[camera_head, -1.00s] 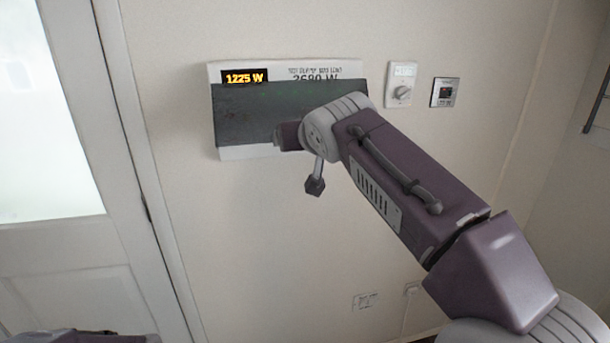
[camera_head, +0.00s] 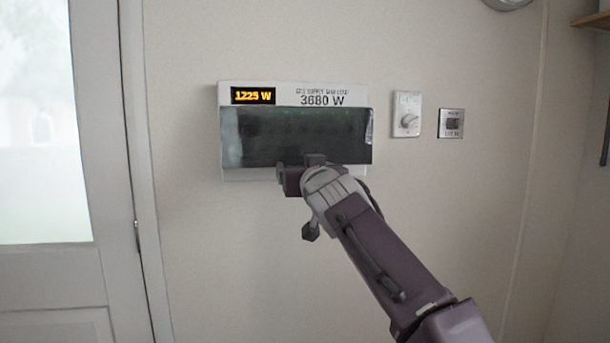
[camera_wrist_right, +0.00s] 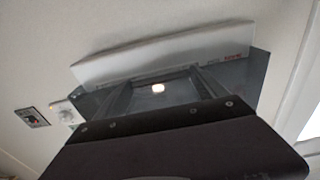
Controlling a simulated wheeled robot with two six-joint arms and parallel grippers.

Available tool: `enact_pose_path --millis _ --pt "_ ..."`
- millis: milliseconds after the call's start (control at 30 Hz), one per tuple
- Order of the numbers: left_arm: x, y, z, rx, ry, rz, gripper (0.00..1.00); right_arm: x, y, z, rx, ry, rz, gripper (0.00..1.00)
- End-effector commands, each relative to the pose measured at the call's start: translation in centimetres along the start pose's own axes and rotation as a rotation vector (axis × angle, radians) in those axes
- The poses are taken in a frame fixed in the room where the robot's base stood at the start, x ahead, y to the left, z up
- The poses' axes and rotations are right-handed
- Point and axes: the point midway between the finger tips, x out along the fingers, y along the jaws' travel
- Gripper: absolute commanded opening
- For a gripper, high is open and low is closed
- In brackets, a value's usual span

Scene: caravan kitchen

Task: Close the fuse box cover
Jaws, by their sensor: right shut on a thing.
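The fuse box (camera_head: 229,95) is a white wall panel with a lit 1225 W display and a 3680 W label. Its dark see-through cover (camera_head: 290,130) lies over the front of the box, with small green lights showing through. Whether it is fully flush I cannot tell. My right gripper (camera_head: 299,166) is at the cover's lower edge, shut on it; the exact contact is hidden. In the right wrist view the gripper's fingers (camera_wrist_right: 158,88) reach toward the dark cover (camera_wrist_right: 252,78), under the white box (camera_wrist_right: 150,55). My left gripper is out of view.
A white dial thermostat (camera_head: 406,115) and a small metal switch plate (camera_head: 451,123) are on the wall right of the box. A door with a bright pane (camera_head: 40,130) is at left. The wall below the box is bare.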

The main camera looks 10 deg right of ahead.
Motion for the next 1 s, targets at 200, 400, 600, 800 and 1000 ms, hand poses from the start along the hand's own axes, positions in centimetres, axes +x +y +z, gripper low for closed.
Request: enact_pose_path --millis 200,400,600,800,1000 --pt "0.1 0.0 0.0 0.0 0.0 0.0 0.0 0.3 0.0 0.6 -0.001 -0.014 0.002 0.09" --pt "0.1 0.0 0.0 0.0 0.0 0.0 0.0 0.3 0.0 0.7 -0.002 -0.017 0.002 0.84" --pt "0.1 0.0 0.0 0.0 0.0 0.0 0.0 0.2 0.0 0.5 -0.001 -0.012 0.002 1.0" --pt "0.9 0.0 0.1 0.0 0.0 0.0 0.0 -1.0 0.0 0.6 0.0 -0.008 0.0 1.0" --pt "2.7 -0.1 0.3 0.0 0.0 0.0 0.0 -5.5 -0.1 0.8 0.0 -0.008 -0.001 1.0"
